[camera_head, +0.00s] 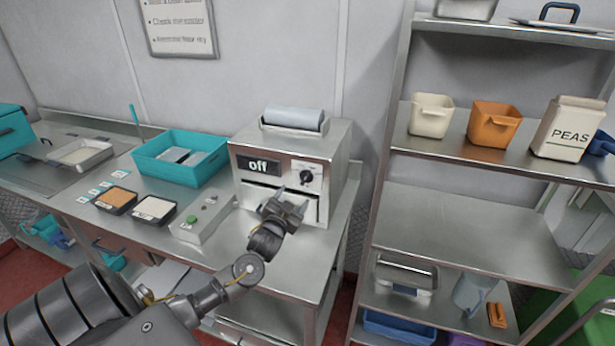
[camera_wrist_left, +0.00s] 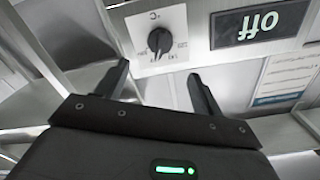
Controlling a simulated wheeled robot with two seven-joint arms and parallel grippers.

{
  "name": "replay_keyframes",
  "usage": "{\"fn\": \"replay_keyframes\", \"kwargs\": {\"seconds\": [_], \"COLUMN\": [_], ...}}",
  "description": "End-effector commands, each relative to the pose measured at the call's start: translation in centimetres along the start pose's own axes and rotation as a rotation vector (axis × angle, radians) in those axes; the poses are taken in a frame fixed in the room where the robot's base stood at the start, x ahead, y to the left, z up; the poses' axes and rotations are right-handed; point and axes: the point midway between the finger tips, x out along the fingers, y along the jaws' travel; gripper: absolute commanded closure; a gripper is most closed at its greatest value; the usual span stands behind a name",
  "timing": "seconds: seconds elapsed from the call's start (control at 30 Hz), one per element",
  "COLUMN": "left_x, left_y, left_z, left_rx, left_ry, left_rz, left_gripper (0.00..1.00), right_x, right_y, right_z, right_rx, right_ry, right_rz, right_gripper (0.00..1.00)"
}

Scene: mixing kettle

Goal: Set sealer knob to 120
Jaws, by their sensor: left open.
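The sealer (camera_head: 290,165) is a steel box at the back of the counter with a roll on top. Its display (camera_head: 258,166) reads "off"; the display also shows upside down in the left wrist view (camera_wrist_left: 262,22). The black sealer knob (camera_head: 307,177) is on the white dial plate right of the display. In the left wrist view the knob (camera_wrist_left: 159,41) lies ahead of the fingers, apart from them. My left gripper (camera_head: 284,203) is open and empty, just below and in front of the knob; its two fingers also show in the left wrist view (camera_wrist_left: 160,88). My right gripper is not in view.
A control box (camera_head: 203,218) with a green button, two small trays and a teal bin (camera_head: 180,158) stand on the counter left of the sealer. A steel shelf rack (camera_head: 465,225) with tubs and a PEAS carton (camera_head: 568,128) stands at the right.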

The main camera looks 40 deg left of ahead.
Motion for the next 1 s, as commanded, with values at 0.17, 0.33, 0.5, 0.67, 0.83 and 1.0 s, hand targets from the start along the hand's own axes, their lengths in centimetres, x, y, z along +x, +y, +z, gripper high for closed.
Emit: {"fn": "replay_keyframes", "kwargs": {"seconds": [0.17, 0.33, 0.5, 0.67, 0.83, 1.0], "left_x": [2.1, 4.2, 6.2, 8.2, 9.1, 9.4], "left_y": [0.1, 0.1, 0.1, 0.1, 0.0, -0.1], "left_z": [0.3, 0.3, 0.3, 0.3, 0.0, 0.0], "left_rx": [-0.001, -0.001, 0.0, -0.002, -0.001, -0.002], "left_ry": [0.002, 0.002, 0.001, 0.001, -0.001, -0.001], "left_rz": [-0.002, -0.002, -0.002, -0.002, 0.001, -0.001], "left_gripper": [0.32, 0.32, 0.32, 0.32, 0.32, 0.32], "right_x": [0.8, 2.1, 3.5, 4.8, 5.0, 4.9], "right_y": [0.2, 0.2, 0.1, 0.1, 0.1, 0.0], "right_z": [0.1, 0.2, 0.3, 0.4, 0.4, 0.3], "right_rx": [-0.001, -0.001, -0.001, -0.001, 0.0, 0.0], "right_ry": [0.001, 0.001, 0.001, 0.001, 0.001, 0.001], "right_rz": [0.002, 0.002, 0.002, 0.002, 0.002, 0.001], "right_gripper": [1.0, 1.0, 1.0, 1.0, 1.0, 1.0]}}
